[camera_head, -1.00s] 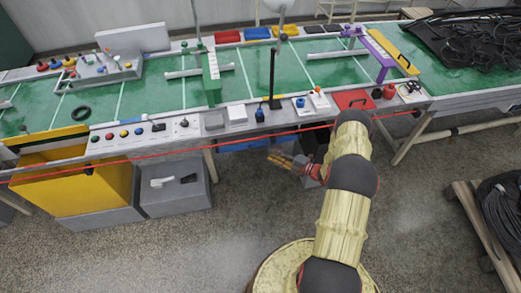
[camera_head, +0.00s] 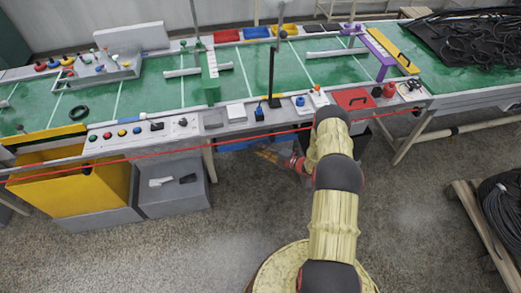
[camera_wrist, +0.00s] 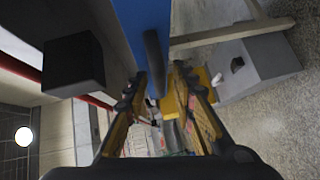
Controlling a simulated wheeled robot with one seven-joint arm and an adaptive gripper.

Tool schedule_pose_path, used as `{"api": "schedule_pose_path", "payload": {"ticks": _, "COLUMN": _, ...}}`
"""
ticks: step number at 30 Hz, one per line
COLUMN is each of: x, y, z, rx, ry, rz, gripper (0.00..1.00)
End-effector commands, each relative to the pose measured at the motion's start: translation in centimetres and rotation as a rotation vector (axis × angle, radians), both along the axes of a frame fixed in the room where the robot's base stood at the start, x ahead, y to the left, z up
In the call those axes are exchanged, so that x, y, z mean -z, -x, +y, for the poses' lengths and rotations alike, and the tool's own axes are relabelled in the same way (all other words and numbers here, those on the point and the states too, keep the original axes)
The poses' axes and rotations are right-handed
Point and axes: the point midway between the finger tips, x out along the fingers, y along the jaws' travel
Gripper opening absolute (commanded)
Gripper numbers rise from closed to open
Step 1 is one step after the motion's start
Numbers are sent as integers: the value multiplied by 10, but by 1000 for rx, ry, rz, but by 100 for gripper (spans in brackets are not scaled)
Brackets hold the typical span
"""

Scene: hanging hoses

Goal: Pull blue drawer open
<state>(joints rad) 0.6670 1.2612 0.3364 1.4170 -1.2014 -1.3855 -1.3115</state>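The blue drawer (camera_head: 240,143) hangs under the front of the green-topped workbench, partly hidden by the bench edge. In the wrist view its blue front (camera_wrist: 143,18) fills the top centre, with a dark vertical handle (camera_wrist: 155,62) on it. My gripper (camera_head: 264,154) is small and blurred in front of the drawer in the head view. In the wrist view my gripper (camera_wrist: 158,80) is open, its yellow fingers apart. The handle shows between the two fingertips; I cannot tell if either finger touches it.
A red cord (camera_head: 230,141) runs along the bench front, above my gripper. A yellow bin (camera_head: 85,190) and a grey box (camera_head: 175,188) stand left under the bench. A black block (camera_wrist: 73,65) is left of the handle in the wrist view. Floor in front is clear.

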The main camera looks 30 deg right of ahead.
Motion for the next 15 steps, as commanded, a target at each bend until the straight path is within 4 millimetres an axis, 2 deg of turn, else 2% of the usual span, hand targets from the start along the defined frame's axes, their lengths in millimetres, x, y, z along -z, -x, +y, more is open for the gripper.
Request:
{"api": "schedule_pose_path", "payload": {"ticks": 12, "x": 0, "y": 0, "z": 0, "rx": 0, "ry": 0, "rz": 0, "gripper": 0}}
{"api": "schedule_pose_path", "payload": {"ticks": 15, "x": 0, "y": 0, "z": 0, "rx": 0, "ry": 0, "rz": 0, "gripper": 0}}
